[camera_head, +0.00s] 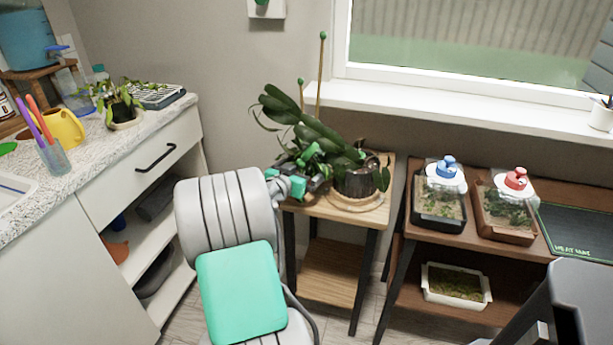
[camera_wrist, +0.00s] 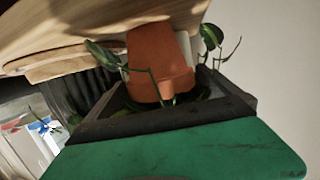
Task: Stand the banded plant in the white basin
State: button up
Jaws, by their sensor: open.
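My gripper (camera_head: 308,172) is open at the left side of the small wooden plant stand (camera_head: 318,211), among leaves. In the wrist view a terracotta pot (camera_wrist: 158,62) with thin green stems is close, just beyond the gripper's dark and green parts. I cannot tell whether they touch it. This pot is hidden by my arm and leaves in the head view. No band is clear on it, so I cannot tell if it is the banded plant. A white basin (camera_head: 14,192) lies on the counter, cut off by the left edge.
A dark pot (camera_head: 358,178) with broad leaves and tall stakes stands to the right of my gripper. The counter holds a leafy plant (camera_head: 122,110), a yellow watering can (camera_head: 66,128) and a pen cup (camera_head: 54,158). Two clear-lidded boxes stand on the right-hand shelf (camera_head: 402,222).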

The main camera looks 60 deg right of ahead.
jog(key=shift+c, duration=0.2)
jog(key=c, duration=1.7)
jog(key=shift+r, duration=0.1)
jog(key=shift+c, duration=0.5)
